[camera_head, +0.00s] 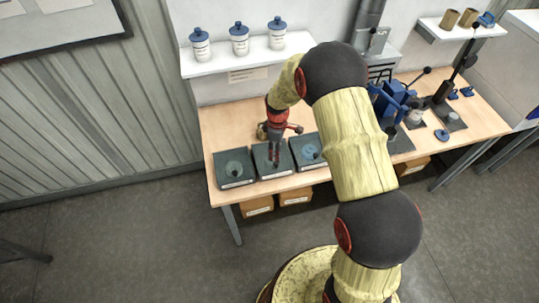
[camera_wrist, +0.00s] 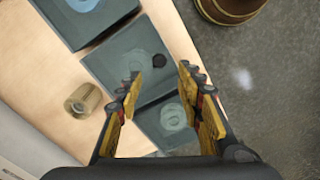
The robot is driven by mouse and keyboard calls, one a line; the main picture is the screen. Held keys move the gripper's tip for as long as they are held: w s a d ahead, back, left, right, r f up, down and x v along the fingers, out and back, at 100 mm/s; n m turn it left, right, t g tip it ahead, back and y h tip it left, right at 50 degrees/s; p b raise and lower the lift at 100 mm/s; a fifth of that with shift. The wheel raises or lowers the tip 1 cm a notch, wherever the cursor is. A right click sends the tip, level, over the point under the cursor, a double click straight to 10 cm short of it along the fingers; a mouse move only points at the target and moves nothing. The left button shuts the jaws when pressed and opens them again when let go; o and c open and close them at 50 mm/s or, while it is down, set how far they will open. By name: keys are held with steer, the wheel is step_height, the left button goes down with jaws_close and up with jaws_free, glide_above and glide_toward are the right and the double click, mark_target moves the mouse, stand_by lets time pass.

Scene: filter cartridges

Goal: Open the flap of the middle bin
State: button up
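The middle bin (camera_head: 262,170) is a dark grey box on the bench, between two similar bins. Its top flap lies flat and looks closed. In the wrist view the middle bin (camera_wrist: 108,62) has a pale round patch and a small black knob (camera_wrist: 158,60) near its edge. My gripper (camera_head: 275,160) points down over the middle bin and partly hides its top. In the wrist view my gripper (camera_wrist: 159,72) has its two fingers apart with nothing between them, and the knob appears between the fingertips. I cannot tell whether a finger touches the flap.
The left bin (camera_head: 235,181) and right bin (camera_head: 304,140) stand close beside it. A tan cylinder (camera_wrist: 83,100) stands behind the bins. Blue-capped white canisters (camera_head: 240,42) are on the shelf (camera_head: 215,62) above. A blue press device (camera_head: 392,100) stands to the right.

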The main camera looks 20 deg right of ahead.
steer(key=shift+d+n, duration=0.15)
steer(key=shift+n, duration=0.45)
steer(key=shift+f, duration=0.2)
step_height(320, 180, down, 8)
steer(key=shift+r+p, duration=0.25)
steer(key=shift+p, duration=0.15)
jaws_close()
stand_by(0.4)
